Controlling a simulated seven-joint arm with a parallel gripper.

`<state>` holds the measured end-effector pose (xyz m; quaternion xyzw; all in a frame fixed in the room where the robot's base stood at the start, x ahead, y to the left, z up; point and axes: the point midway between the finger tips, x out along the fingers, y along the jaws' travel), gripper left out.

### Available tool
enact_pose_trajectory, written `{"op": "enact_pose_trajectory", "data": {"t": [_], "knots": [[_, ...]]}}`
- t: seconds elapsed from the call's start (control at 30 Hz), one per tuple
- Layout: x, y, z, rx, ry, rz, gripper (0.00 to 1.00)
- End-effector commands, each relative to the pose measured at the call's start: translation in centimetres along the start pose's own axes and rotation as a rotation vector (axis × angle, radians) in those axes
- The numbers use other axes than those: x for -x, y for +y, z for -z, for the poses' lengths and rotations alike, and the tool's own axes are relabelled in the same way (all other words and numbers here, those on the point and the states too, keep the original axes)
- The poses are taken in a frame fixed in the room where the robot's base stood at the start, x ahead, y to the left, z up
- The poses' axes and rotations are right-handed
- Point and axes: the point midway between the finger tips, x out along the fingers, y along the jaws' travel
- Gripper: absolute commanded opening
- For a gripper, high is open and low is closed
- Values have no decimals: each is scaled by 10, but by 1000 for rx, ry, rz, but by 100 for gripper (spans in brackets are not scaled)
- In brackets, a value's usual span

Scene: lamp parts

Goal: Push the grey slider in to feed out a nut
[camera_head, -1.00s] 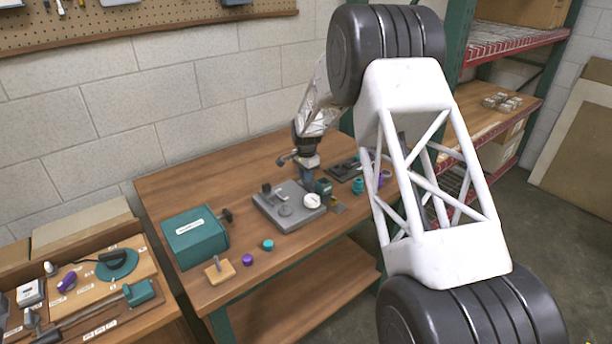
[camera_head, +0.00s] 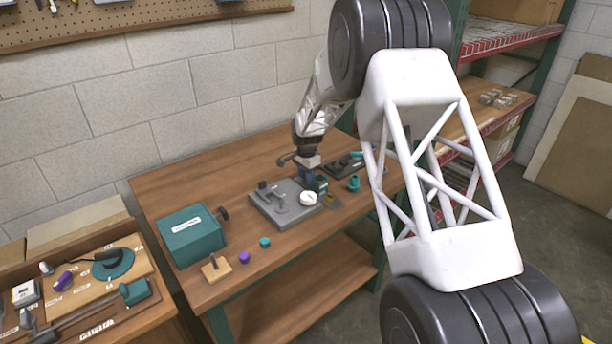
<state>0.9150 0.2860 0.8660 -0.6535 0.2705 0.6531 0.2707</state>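My gripper (camera_head: 307,172) points down at the back middle of the wooden table, just behind a grey fixture plate (camera_head: 262,210). The fixture carries small grey upright parts and a white round dial (camera_head: 308,198). A small dark teal block (camera_head: 320,186) stands at its right edge, close beside the gripper. The fingertips are too small and dark to show whether they are open or touch anything. I cannot pick out the grey slider or a nut with certainty at this size.
A teal box (camera_head: 190,236) with a black knob stands left. A wooden block (camera_head: 215,268), purple cap (camera_head: 244,258) and teal cap (camera_head: 265,242) lie along the front. A teal part (camera_head: 353,183) sits right. My arm hides the table's right end.

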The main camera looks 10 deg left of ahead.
Motion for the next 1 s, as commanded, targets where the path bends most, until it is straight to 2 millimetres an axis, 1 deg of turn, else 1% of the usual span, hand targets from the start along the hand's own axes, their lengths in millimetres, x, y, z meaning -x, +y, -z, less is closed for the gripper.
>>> {"op": "enact_pose_trajectory", "data": {"t": [0.03,0.1,0.37,0.53,0.77,1.0], "knots": [[0,0,0,0,0,0,35],[0,0,0,0,0,0,43],[0,0,0,0,0,0,43],[6,0,0,0,0,0,43],[28,0,0,0,1,2,43],[59,0,0,0,1,2,43]]}}
